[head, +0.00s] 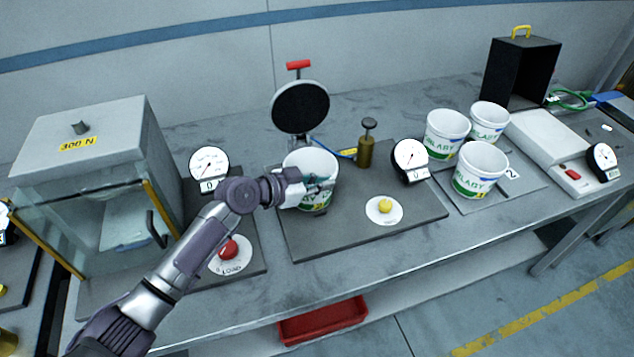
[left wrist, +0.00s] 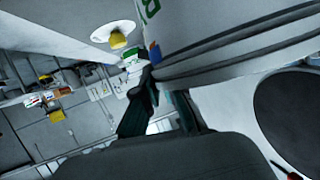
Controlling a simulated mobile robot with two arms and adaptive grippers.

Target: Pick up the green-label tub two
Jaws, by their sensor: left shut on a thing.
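A white tub with a green label and a yellow number patch (head: 311,161) is in the middle of the head view, on or just above the dark base plate (head: 290,243); I cannot tell which. The patch seems to read 2, but it is small and partly hidden. My left gripper (head: 306,187) is shut on the tub's near side and covers part of its label. In the left wrist view the tub's ribbed wall (left wrist: 225,40) fills the upper right, against the fingers (left wrist: 168,108). My right gripper is not in view.
Several white green-label tubs (head: 446,130) stand on a mat at right. A round black plate (head: 300,107) rises behind the held tub. A yellow button (head: 385,206), dial gauge (head: 410,155) and brass cylinder (head: 366,150) are to its right. A glass-fronted box (head: 95,130) stands at left.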

